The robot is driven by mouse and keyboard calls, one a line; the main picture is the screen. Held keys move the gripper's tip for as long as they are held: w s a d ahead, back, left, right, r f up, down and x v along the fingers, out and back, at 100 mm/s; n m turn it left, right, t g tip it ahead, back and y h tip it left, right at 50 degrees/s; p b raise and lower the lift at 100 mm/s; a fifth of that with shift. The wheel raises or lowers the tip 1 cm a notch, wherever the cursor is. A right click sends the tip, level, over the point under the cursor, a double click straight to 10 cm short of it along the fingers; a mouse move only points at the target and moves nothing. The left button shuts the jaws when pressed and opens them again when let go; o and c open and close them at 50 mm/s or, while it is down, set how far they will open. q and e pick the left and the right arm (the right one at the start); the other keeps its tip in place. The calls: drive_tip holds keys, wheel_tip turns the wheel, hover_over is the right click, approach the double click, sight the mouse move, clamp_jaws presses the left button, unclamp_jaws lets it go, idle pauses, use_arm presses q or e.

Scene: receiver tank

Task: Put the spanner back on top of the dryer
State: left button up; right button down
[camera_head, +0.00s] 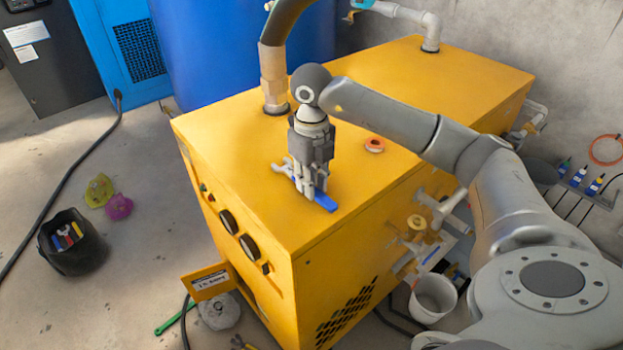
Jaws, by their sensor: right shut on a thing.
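The yellow dryer (236,145) is a large box with a flat top, in the middle of the head view. My right gripper (309,188) points down over the front part of this top and is shut on the spanner. The spanner's blue handle (326,203) sticks out to the lower right of the fingers, and its grey head shows to their left. The fingers hide its middle. The spanner is at or just above the dryer top; I cannot tell whether it touches. My left gripper is not in view.
Valves and pipes line the right side, above a white bucket (433,298). A black bucket (72,243) and a green tool (174,318) are on the floor.

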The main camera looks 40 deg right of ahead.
drive_tip(key=shift+f, duration=0.2)
drive_tip(key=c, duration=1.5)
unclamp_jaws()
drive_tip(key=shift+r, duration=0.1)
drive_tip(key=shift+o, duration=1)
